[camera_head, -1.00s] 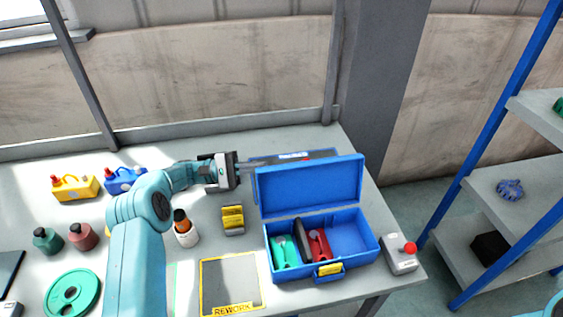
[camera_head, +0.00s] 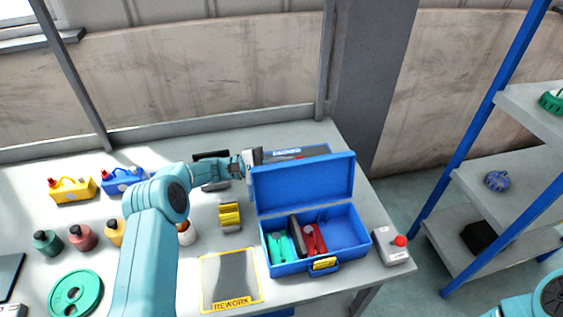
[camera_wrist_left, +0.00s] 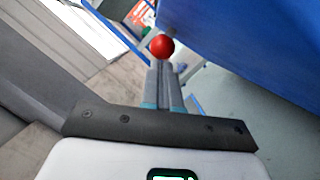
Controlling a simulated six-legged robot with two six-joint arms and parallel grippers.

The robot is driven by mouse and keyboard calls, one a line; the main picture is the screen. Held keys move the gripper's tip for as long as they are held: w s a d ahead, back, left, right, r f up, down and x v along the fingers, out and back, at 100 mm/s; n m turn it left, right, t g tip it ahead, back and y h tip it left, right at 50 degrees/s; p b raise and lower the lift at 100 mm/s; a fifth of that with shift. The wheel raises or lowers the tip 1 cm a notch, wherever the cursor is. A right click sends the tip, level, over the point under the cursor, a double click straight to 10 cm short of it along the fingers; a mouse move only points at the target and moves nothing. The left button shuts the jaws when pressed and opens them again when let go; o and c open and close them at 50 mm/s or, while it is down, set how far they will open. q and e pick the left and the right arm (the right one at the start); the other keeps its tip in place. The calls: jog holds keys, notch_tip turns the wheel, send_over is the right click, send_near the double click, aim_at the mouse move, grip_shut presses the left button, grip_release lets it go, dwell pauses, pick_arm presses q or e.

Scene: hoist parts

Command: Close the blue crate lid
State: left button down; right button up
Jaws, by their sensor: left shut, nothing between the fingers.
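The blue crate (camera_head: 325,265) stands at the right of the table with its lid (camera_head: 303,184) raised nearly upright. The crate holds a teal item (camera_head: 280,245) and a red item (camera_head: 314,238), with a dark piece between them. My left gripper (camera_head: 262,158) is at the upper left corner of the lid, partly behind it. Its fingertips are hidden there in the head view. In the left wrist view the fingers (camera_wrist_left: 165,85) are shut and empty, and the blue lid (camera_wrist_left: 250,45) fills the upper right. I cannot tell whether they touch. My right gripper is out of view.
A grey box with a red knob (camera_head: 393,246) stands right of the crate. Left of it are a yellow part (camera_head: 230,216), a rework mat (camera_head: 229,281) and several bottles. A flat dark item lies behind the lid. A red ball (camera_wrist_left: 162,46) shows beyond the fingers.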

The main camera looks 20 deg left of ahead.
pick_arm(q)
jog(key=shift+s+d+r+m+b, duration=0.2)
jog(key=shift+s+r+m+b, duration=0.1)
jog(key=shift+m+b, duration=0.2)
jog(key=shift+r, duration=0.1)
